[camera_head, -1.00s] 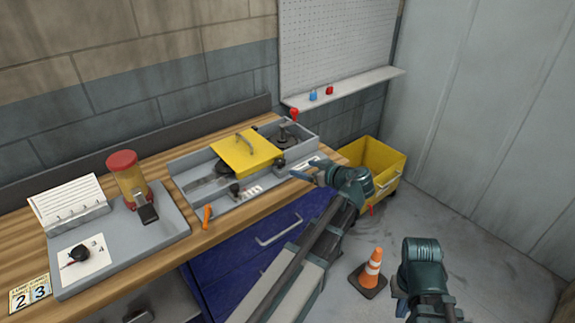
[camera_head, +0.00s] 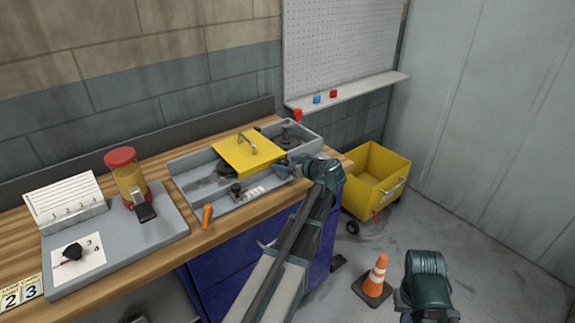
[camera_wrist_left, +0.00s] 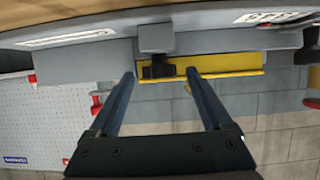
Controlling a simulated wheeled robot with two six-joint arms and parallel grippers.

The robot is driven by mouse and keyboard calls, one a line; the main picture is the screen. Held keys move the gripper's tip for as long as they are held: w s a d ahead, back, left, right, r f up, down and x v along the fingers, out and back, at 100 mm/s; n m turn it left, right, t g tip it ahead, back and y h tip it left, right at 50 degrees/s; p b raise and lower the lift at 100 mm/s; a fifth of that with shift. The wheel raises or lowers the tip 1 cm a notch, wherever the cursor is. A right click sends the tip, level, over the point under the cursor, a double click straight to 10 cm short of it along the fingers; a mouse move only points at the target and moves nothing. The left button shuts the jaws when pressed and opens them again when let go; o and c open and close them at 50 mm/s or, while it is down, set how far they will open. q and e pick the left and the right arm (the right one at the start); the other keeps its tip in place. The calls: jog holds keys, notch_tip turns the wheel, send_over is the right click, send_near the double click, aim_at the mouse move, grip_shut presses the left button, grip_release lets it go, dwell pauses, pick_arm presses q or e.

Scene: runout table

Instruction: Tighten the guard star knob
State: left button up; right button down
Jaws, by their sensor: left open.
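The yellow guard (camera_head: 247,152) lies over the grey tray-like fixture (camera_head: 222,203) on the bench. In the left wrist view, a dark knob (camera_wrist_left: 158,71) sits under a grey block, in front of the yellow guard (camera_wrist_left: 230,64). It looks like the guard star knob. My left gripper (camera_head: 297,168) is at the right front of the fixture, near the guard's right corner. In the left wrist view its open fingers (camera_wrist_left: 160,76) are on either side of the knob, with gaps; contact is not visible. The head view does not show the knob clearly beside my gripper.
Another dark knob (camera_head: 237,188) and an orange handle (camera_head: 207,215) are at the fixture's front. A grey board (camera_head: 165,237) with a red-capped container (camera_head: 124,172) stands left. A yellow bin (camera_head: 382,178) and a cone (camera_head: 376,276) are on the floor. My right arm shows low at right.

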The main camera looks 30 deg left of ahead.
pick_arm(q)
grip_shut()
jog(key=shift+s+a+m+t+h, duration=0.1)
jog(key=shift+s+m+t+h, duration=0.4)
jog(key=shift+m+t, duration=0.35)
jog(key=shift+s+a+m+t+h, duration=0.1)
jog(key=shift+a+m+t+h, duration=0.05)
jog(key=shift+m+t+h, duration=0.95)
jog(key=shift+m+t, duration=0.35)
jog(key=shift+m, duration=0.1)
grip_release()
